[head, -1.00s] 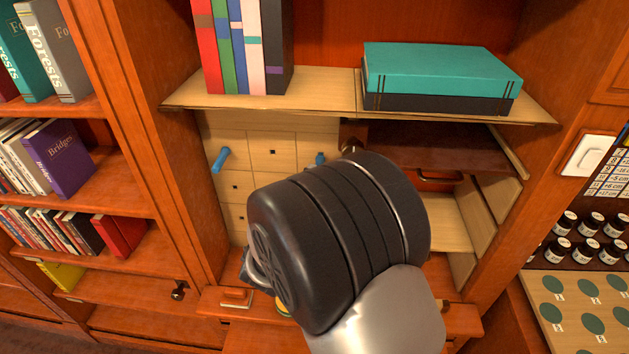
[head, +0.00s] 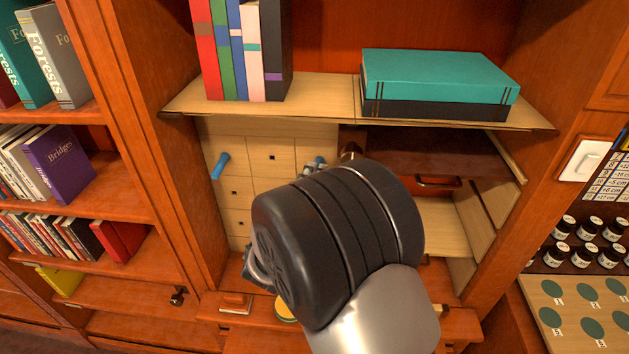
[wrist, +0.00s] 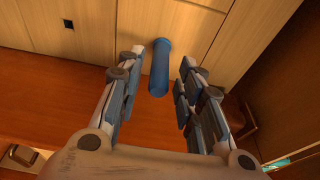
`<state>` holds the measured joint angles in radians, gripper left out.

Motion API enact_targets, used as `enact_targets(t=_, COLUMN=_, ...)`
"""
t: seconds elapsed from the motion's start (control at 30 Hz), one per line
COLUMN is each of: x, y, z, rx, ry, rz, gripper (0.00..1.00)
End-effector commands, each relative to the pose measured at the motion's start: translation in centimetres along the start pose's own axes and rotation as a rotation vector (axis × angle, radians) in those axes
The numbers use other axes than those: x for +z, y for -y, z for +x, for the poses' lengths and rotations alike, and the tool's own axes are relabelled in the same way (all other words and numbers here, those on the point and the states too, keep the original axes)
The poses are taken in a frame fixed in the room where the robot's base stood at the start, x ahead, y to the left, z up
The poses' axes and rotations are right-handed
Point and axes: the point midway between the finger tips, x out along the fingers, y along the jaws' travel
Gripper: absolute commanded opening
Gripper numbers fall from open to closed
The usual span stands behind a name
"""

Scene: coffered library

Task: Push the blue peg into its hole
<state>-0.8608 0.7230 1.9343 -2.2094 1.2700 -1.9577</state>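A blue peg (wrist: 159,68) sticks out of the pale wood panel in the wrist view, its far end at the panel. My gripper (wrist: 158,82) is open, with one finger on each side of this peg and a visible gap to both. In the head view my fingertips (head: 313,168) show at the right part of the panel, mostly hidden behind my arm. A second blue peg (head: 221,165) sticks out, tilted, at the panel's upper left, away from my gripper. How deep the pegs sit is hard to tell.
The panel (head: 272,147) has small square dark holes; one shows in the wrist view (wrist: 68,24). A shelf (head: 320,95) with books and a teal box (head: 438,78) lies above. A drawer handle (head: 438,182) is to the right. My arm hides the panel's lower right.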

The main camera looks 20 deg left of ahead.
Motion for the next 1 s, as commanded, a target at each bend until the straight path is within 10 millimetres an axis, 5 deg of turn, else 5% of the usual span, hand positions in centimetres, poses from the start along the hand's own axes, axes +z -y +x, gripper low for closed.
enact_targets(t=0.47, x=0.1, y=0.0, z=-1.1, rx=0.001, ry=0.003, rz=0.000, gripper=0.39)
enact_targets(t=1.0, x=0.1, y=0.0, z=-11.0, rx=0.001, ry=0.003, rz=0.000, gripper=0.39)
